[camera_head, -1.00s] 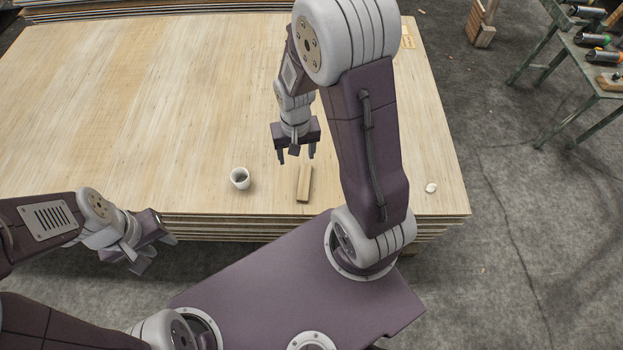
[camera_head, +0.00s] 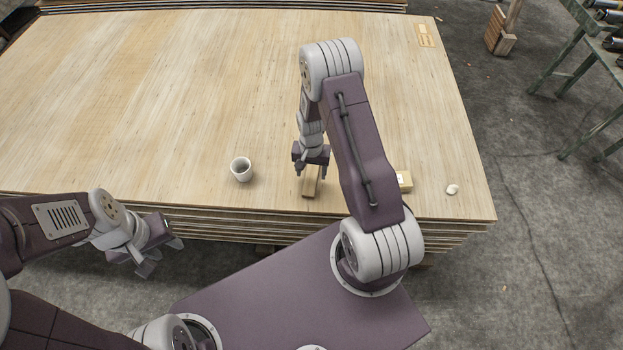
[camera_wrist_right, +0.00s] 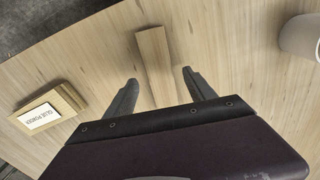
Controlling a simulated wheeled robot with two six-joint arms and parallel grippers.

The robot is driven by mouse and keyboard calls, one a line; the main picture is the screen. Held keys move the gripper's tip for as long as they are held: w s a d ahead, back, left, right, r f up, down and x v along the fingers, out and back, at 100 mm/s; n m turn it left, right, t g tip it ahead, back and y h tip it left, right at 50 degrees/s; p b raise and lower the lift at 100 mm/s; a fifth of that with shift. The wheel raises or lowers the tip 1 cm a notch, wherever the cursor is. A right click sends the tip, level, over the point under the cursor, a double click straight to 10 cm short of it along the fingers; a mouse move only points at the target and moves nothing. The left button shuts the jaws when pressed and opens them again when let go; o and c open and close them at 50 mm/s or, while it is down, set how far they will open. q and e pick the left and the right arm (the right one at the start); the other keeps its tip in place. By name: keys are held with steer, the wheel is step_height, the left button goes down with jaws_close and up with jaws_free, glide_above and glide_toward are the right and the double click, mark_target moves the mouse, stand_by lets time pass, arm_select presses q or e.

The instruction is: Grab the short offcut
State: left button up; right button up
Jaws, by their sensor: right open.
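The short offcut (camera_head: 310,189), a small light wooden block, lies on the veneer stack (camera_head: 200,100) near its front edge. My right gripper (camera_head: 311,174) is at the offcut from above, with its fingers pointing down. In the right wrist view the offcut (camera_wrist_right: 154,58) lies lengthwise between and beyond the two spread fingers (camera_wrist_right: 159,77), with a gap on each side. The right gripper is open and holds nothing. My left gripper (camera_head: 162,256) is open and empty in front of the stack, at the left.
A white cup (camera_head: 241,169) stands left of the offcut and also shows in the wrist view (camera_wrist_right: 299,38). A small labelled box (camera_head: 404,181), seen in the wrist view too (camera_wrist_right: 62,98), lies right of it. A white lump (camera_head: 452,189) is near the right corner.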

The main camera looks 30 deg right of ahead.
step_height(320, 180, down, 3)
steer(key=shift+r, duration=0.2)
jaws_close()
step_height(320, 180, up, 4)
steer(key=shift+w+r+p, duration=0.1)
steer(key=shift+r+p, duration=0.05)
steer(key=shift+p, duration=0.55)
steer(key=w+d+r+p, duration=0.1)
steer(key=w+d+r, duration=0.6)
steer(key=d, duration=0.1)
steer(key=shift+w+d+p, duration=0.3)
steer(key=shift+w+d, duration=0.05)
steer(key=shift+d, duration=0.05)
